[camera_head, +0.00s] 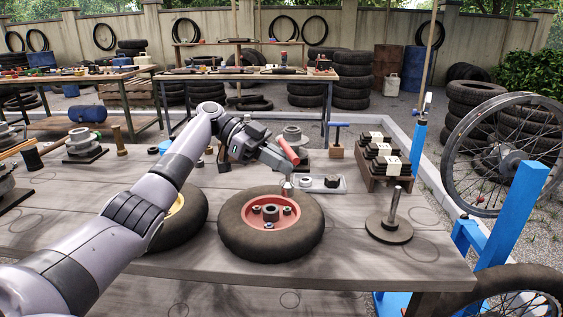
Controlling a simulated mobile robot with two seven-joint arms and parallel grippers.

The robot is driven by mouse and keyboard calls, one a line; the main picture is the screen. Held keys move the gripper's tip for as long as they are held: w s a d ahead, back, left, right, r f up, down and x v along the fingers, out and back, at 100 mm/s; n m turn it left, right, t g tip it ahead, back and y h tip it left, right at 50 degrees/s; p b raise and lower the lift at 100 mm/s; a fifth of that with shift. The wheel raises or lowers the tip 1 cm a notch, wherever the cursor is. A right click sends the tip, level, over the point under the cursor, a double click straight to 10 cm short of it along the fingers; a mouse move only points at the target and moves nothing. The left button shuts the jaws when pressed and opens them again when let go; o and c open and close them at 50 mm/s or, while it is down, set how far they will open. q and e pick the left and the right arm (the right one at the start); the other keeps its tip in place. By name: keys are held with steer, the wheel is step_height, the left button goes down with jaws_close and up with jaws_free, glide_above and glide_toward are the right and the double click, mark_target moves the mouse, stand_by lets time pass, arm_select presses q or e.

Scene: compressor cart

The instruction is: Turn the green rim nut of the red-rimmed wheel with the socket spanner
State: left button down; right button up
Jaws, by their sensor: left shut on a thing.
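The red-rimmed wheel (234,232) lies flat on the grey workbench, its black tyre around a red rim. Several small nuts sit around the hub; they are too small for me to tell surely which is green. My left gripper (275,157) is above and behind the wheel, shut on the socket spanner (288,151), whose red handle shows tilted. The spanner's lower end seems to point down near the wheel's far edge, apart from the nuts. My right gripper is not in view.
A yellow-rimmed wheel (194,232) lies left of it, partly behind my left arm. A grey tray (340,184) with small parts is behind the wheel. A round stand with an upright post (390,228) is at right. A blue wheel stand (515,205) is beyond the bench's right edge.

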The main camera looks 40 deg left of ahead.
arm_select(q)
steer(key=shift+s+d+n+t+y+b, duration=0.1)
steer(key=shift+n+t+y+b, duration=0.25)
steer(key=shift+n+t, duration=0.55)
steer(key=shift+s+n+t+y+b, duration=0.15)
steer(key=shift+n+t+y, duration=0.45)
steer(key=shift+n+t, duration=0.3)
steer(key=shift+s+d+n+t+y+b, duration=0.1)
steer(key=shift+n+t+y+b, duration=0.1)
steer(key=shift+n+t+y, duration=0.45)
steer(key=shift+a+n+t, duration=0.1)
steer(key=shift+n+t, duration=0.45)
steer(key=shift+t, duration=0.2)
steer(key=shift+s+n+t+y, duration=0.1)
steer(key=shift+n+t+y, duration=0.3)
steer(key=shift+n+y, duration=0.2)
steer(key=shift+d+r+n+t+y+p, duration=0.1)
steer(key=shift+d+n+t+y+p, duration=0.1)
steer(key=shift+n+t+y+p, duration=0.25)
steer(key=shift+r+n+t+y+p, duration=0.1)
steer(key=shift+n+t+y+p, duration=0.35)
steer(key=shift+n+y+p, duration=0.4)
steer(key=shift+s+d+n+t+y+p, duration=0.15)
steer(key=shift+n+t+y+p, duration=0.45)
steer(key=shift+n+y+p, duration=0.55)
